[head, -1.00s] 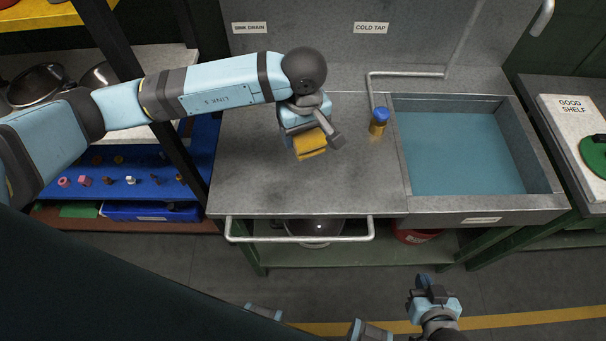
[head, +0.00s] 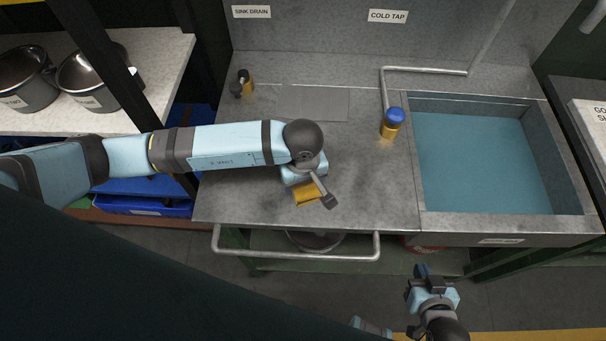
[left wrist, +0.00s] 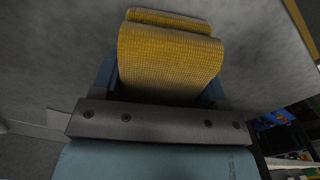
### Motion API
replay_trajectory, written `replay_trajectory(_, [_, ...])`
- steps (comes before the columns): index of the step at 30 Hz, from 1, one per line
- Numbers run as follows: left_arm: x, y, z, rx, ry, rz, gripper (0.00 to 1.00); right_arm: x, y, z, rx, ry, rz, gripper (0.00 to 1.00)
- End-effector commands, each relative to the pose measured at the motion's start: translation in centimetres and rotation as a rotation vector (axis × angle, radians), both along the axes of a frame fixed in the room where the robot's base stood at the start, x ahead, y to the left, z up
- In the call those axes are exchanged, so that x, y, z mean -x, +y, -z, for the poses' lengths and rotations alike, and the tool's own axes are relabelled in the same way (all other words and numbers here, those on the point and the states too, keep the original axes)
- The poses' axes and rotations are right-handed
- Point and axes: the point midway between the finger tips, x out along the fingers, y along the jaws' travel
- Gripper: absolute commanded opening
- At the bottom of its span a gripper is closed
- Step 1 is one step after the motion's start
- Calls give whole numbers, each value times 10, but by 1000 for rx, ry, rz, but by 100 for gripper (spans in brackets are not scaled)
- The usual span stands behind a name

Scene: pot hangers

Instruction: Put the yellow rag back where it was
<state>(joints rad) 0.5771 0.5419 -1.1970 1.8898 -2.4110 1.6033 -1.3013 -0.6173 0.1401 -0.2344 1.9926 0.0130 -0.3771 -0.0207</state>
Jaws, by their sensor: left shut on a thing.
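The yellow rag (head: 307,194) is held in my left gripper (head: 312,189), low over the grey metal counter near its front edge. In the left wrist view the rag (left wrist: 168,60) is a folded, woven yellow cloth between the fingers. I cannot tell whether it touches the counter. My right gripper (head: 430,280) hangs low in front of the counter, away from the rag; its jaws are too small to read.
A blue-capped yellow bottle (head: 393,122) stands beside the sink (head: 480,160). A small dark and yellow item (head: 242,84) stands at the counter's back left. A faint rectangular patch (head: 313,102) marks the counter. Pots (head: 88,80) stand on the left shelf; a rail (head: 295,255) runs along the front.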

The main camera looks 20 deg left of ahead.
Motion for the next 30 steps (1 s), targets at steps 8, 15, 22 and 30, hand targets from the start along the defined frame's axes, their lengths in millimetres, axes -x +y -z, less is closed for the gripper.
replay_trajectory(8, [0, 0, 1, 0, -1, 1, 45, -3, -1, 0, 1, -5, 2, 0])
replay_trajectory(15, [0, 0, 4, 0, -1, 1, 93, 0, 0, 4, 0, 1, 0, 0])
replay_trajectory(22, [0, 0, 3, 0, -1, 1, 93, -2, 1, 2, -2, -4, -1, 0])
replay_trajectory(30, [-1, -1, -19, 1, -6, 2, 93, -2, 1, 0, -2, -7, -1, 0])
